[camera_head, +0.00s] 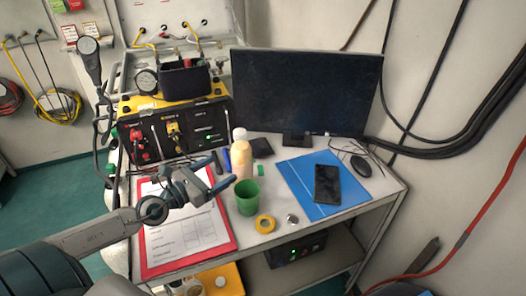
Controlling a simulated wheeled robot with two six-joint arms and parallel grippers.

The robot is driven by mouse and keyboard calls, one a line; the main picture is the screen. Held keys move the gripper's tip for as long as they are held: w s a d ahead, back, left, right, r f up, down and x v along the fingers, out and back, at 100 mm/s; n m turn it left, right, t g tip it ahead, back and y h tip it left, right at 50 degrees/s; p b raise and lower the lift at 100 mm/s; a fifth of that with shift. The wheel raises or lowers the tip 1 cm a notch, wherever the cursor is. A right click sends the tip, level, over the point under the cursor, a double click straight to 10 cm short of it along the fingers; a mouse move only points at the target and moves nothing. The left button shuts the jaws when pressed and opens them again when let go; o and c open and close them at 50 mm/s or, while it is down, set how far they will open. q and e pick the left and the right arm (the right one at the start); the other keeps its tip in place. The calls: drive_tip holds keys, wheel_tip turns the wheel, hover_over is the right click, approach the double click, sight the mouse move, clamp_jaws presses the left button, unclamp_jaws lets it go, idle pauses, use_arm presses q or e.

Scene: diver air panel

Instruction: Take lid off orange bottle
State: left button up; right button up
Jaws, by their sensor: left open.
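The orange bottle (241,160) stands upright on the table, pale orange with a white lid (239,133) on top. A green cup (247,196) stands in front of it and hides its lower part. My left gripper (222,172) is open and empty, just left of the bottle, with its fingers pointing toward it. From this view I cannot tell the exact gap between fingers and bottle. My right gripper is not in view.
A red clipboard (226,231) lies under my left arm. A yellow tape roll (265,224) and a small metal item (292,219) lie in front. A blue folder (296,178) with a black phone (327,184) lies right. A monitor (305,92) and the air panel (175,130) stand behind.

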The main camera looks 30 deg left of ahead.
sight(233, 161)
use_arm(q)
drive_tip(key=x, duration=0.1)
drive_tip(key=p+x, duration=0.1)
drive_tip(key=shift+w+d+r, duration=0.1)
drive_tip(key=shift+w+r, duration=0.15)
drive_tip(key=x, duration=0.3)
drive_tip(key=shift+w+f+p, duration=0.1)
drive_tip(key=shift+f+p, duration=0.1)
drive_tip(key=shift+p, duration=0.1)
drive_tip(key=shift+w+d, duration=0.1)
drive_tip(key=shift+w, duration=0.25)
drive_tip(key=x, duration=0.4)
drive_tip(key=shift+f, duration=0.15)
drive_tip(key=shift+w+d, duration=0.15)
drive_tip(key=shift+w, duration=0.15)
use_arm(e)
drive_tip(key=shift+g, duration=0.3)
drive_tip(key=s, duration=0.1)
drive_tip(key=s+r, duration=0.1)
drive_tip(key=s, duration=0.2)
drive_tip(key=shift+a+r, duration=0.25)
use_arm(q)
drive_tip(key=shift+c, duration=0.2)
